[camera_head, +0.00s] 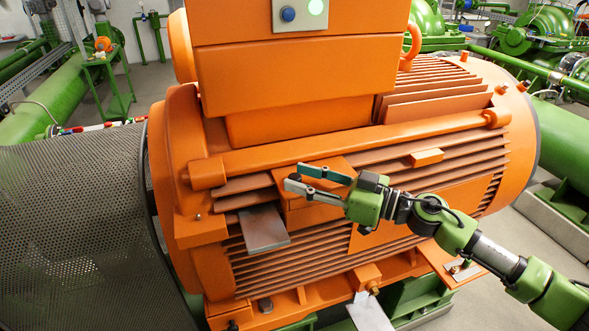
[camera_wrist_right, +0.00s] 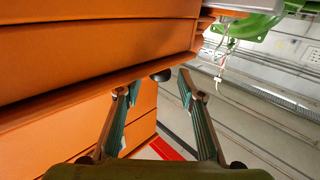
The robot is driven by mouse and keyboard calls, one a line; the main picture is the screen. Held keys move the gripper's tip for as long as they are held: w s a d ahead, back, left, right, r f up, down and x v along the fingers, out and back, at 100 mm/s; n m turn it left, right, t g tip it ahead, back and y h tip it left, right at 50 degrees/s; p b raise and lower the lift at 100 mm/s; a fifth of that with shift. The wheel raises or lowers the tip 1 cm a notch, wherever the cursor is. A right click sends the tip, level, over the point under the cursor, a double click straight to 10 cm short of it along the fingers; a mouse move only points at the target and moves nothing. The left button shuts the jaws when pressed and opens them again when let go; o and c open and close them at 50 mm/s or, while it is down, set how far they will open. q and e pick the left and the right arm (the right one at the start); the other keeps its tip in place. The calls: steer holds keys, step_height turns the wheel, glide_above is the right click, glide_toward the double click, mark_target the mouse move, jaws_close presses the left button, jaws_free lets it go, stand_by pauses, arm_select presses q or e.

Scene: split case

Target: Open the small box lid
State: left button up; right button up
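The small orange box (camera_head: 300,216) sits on the side of the large orange motor, partly hidden behind my right gripper. An orange panel, which looks like its lid (camera_head: 338,163), shows just above and behind the fingers. My right gripper (camera_head: 296,177) reaches in from the right, its two fingers apart and pointing left in front of the box. In the right wrist view the open fingers (camera_wrist_right: 160,86) have nothing clearly between them. A small dark knob (camera_wrist_right: 160,75) shows just beyond the tips, beside orange surfaces. Contact cannot be told. My left gripper is not in view.
A grey plate (camera_head: 265,229) juts out at the box's lower left. The finned motor housing (camera_head: 450,150) surrounds the box closely. A control box (camera_head: 300,13) with a blue button and a lit green one is above. Perforated mesh (camera_head: 75,230) covers the left.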

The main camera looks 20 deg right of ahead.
steer(key=shift+x, duration=0.85)
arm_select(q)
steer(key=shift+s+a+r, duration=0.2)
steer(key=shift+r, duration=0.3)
arm_select(e)
steer(key=shift+w+a, duration=0.15)
steer(key=shift+a, duration=0.05)
jaws_close()
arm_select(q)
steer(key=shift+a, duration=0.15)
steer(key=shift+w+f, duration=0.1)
